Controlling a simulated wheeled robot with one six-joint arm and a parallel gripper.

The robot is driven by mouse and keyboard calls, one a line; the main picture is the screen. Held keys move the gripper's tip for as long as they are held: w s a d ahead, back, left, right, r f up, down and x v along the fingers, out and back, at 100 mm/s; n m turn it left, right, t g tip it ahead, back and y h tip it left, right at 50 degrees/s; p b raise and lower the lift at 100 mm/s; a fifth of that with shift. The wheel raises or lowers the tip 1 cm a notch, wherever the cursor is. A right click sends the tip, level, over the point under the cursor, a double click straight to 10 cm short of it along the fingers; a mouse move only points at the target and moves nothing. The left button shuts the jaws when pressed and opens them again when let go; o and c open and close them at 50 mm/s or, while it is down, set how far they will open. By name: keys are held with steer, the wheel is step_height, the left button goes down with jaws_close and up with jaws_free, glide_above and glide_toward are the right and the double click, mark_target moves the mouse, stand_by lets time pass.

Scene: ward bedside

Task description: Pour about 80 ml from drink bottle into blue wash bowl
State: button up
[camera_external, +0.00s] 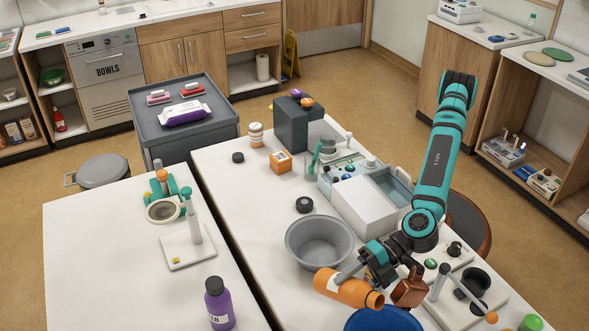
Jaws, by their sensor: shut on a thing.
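The blue wash bowl (383,321) is at the bottom edge of the picture, partly cut off. The bottle's neck appears above the bowl's back rim; the exact height between them cannot be told. No stream of liquid is visible, and the level inside the bottle cannot be seen.
A grey bowl (320,242) stands just behind the bottle. A purple bottle (218,303) stands on the left table, across a gap. The tabletop left of the grey bowl is mostly clear.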

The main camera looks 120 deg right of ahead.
steer(key=shift+f+n+h, duration=0.4)
steer(key=shift+f, duration=0.25)
steer(key=shift+s+a+r+n+t+h, duration=0.1)
steer(key=shift+s+a+n+t+h, duration=0.1)
steer(key=shift+a+n+t+h, duration=0.35)
steer(key=shift+a+r, duration=0.1)
steer(key=shift+r+n+t, duration=0.25)
steer(key=shift+r+n, duration=0.25)
steer(key=shift+n, duration=0.05)
steer(key=shift+w, duration=0.15)
steer(key=shift+w+d+r+n, duration=0.1)
steer(key=shift+d+r+n, duration=0.15)
steer(key=shift+r, duration=0.35)
steer(key=shift+r, duration=0.15)
steer(key=shift+w+d+r+n+h, duration=0.25)
steer(key=shift+w+d, duration=0.05)
steer(key=shift+d, duration=0.2)
steer(key=shift+r, duration=0.1)
